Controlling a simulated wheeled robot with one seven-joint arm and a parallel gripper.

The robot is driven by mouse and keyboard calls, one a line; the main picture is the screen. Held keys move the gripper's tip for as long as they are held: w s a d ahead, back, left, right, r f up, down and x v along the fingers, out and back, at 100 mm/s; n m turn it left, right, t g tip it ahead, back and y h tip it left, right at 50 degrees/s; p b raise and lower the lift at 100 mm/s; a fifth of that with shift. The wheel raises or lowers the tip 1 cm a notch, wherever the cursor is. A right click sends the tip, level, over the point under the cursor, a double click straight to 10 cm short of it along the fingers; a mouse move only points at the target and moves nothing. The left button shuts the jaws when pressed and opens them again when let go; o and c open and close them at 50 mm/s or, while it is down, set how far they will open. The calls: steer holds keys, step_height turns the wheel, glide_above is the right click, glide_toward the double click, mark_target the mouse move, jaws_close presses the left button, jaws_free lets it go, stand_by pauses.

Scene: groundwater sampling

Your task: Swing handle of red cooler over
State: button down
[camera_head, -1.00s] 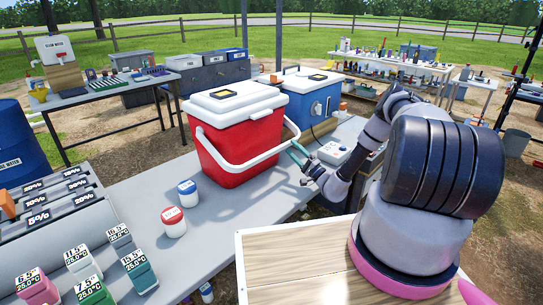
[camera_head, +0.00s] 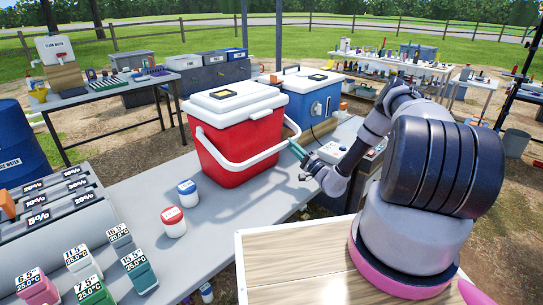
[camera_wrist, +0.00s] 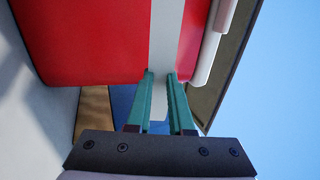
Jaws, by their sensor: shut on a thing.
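The red cooler (camera_head: 243,146) stands on the grey table with its white lid (camera_head: 236,99) closed. Its white handle (camera_head: 232,167) hangs across the front, tilted forward and down from the lid. My gripper (camera_head: 296,150) is at the handle's right side, near the cooler's right front corner. In the wrist view, the green fingers of my gripper (camera_wrist: 158,76) are shut on the white handle (camera_wrist: 166,42). The cooler's red wall (camera_wrist: 80,42) lies just behind. The exact finger contact is partly hidden in the head view.
A blue cooler (camera_head: 313,102) stands right behind the red one. A grey meter box (camera_head: 331,151) is close to my wrist. Two small jars, one blue-capped (camera_head: 187,193) and one red-capped (camera_head: 173,221), stand in front. Table space at front right is clear.

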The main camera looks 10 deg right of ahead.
step_height(320, 180, up, 11)
steer(key=s+g+h, duration=0.1)
steer(key=shift+s+d+f+g, duration=0.2)
steer(key=shift+d+g, duration=0.1)
steer(key=shift+d, duration=0.15)
steer(key=w+a+r+g+h, duration=0.1)
steer(key=w+a+r, duration=0.1)
steer(key=r, duration=0.9)
steer(key=shift+w+g+h, duration=0.3)
steer(key=shift+w+g, duration=0.1)
steer(key=shift+w, duration=0.15)
steer(key=shift+a, duration=0.1)
steer(key=shift+r, duration=0.1)
steer(key=w+a+r+g+h, duration=0.1)
steer(key=w+a+r, duration=0.4)
steer(key=w+r, duration=0.2)
steer(key=shift+r+g, duration=0.35)
steer(key=shift+g, duration=0.05)
